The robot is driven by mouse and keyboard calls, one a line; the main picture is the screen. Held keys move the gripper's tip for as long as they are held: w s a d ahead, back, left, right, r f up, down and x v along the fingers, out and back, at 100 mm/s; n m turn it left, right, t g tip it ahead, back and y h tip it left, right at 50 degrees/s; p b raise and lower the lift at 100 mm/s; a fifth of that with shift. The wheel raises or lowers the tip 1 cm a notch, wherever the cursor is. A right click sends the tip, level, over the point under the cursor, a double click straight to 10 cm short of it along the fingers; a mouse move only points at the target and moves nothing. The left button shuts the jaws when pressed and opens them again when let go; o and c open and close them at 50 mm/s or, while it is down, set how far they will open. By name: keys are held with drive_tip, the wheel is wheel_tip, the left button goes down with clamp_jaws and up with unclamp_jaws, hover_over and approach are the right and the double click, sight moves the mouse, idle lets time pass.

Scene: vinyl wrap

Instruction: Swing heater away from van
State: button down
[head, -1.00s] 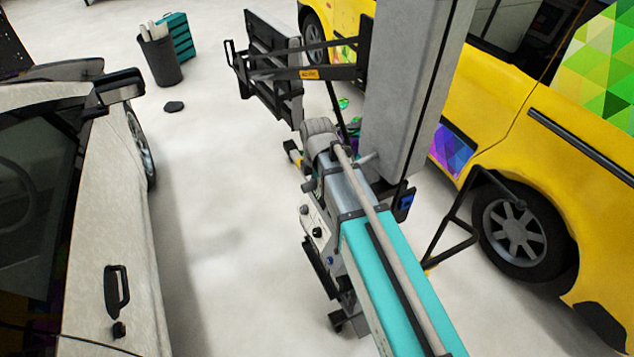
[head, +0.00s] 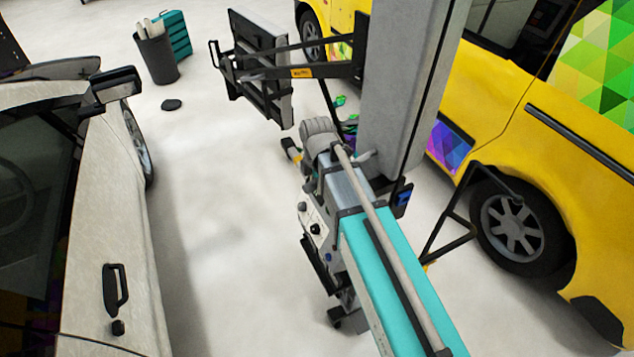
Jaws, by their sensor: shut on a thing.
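The heater (head: 262,65) is a dark flat panel with a framed face. It hangs on black bars with a yellow label (head: 301,72) from the grey pillar (head: 408,85). A dark loop-shaped handle (head: 214,54) shows at its left side. The heater stands out to the left of the pillar, with its face turned away from the yellow van (head: 465,145). The van is on the right, behind the pillar. I cannot make out my gripper in the head view, so its contact with the heater cannot be seen.
A wheeled teal and grey machine (head: 400,285) with a long tube fills the lower middle. A pale car (head: 112,230) stands at left. A dark bin (head: 157,58) and teal drawers (head: 176,35) stand at the back. The floor left of the heater is largely clear.

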drive_tip(key=shift+s+d, duration=0.25)
drive_tip(key=shift+s, duration=0.4)
idle(0.4)
drive_tip(key=shift+w+a, duration=0.1)
idle(0.5)
drive_tip(key=shift+c, duration=1.9)
unclamp_jaws()
drive_tip(key=shift+o, duration=1.3)
drive_tip(key=shift+r, duration=0.2)
wheel_tip(320, 180, up, 10)
drive_tip(key=p, duration=1)
drive_tip(key=shift+f, duration=0.1)
